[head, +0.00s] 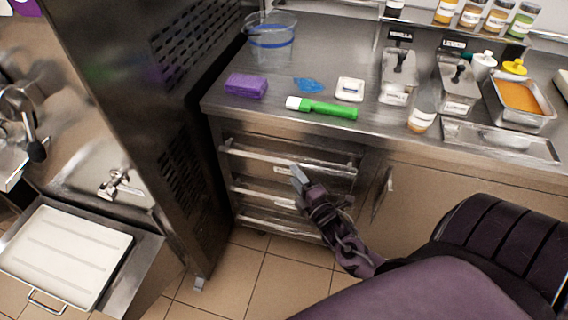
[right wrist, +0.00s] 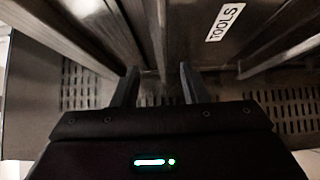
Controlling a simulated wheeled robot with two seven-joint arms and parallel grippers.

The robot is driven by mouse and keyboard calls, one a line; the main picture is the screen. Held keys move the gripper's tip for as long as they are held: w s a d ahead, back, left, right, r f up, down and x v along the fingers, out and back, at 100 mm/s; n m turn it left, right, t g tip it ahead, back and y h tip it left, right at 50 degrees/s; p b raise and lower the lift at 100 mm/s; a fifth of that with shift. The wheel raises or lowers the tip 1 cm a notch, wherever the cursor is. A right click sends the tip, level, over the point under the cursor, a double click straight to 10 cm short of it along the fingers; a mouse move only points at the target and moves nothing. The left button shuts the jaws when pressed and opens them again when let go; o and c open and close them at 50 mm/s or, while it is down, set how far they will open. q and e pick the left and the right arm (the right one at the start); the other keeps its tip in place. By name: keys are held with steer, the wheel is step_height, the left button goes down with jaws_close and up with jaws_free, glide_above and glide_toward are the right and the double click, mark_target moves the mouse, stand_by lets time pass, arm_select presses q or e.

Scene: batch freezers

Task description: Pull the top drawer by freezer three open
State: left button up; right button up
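The top drawer (head: 262,166) is the upper one of a stack of steel drawers under the counter, beside the tall freezer cabinet. It looks shut, and its long bar handle (head: 250,153) runs across its front. My right gripper (head: 296,174) is in front of the drawer stack, just below the top handle in the head view. In the right wrist view its two fingers (right wrist: 158,78) stand apart with a gap between them. Steel bars and a drawer front with a "TOOLS" label (right wrist: 228,20) are close by. I cannot tell whether a finger touches a handle. My left gripper is not in view.
The tall freezer cabinet (head: 150,110) stands left of the drawers. Lower drawers (head: 265,195) sit beneath. The tiled floor (head: 262,275) before the drawers is clear.

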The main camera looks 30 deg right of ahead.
mark_target(286, 164)
steer(key=w, duration=0.7)
steer(key=shift+d+f, duration=0.1)
steer(key=shift+d, duration=0.2)
jaws_close()
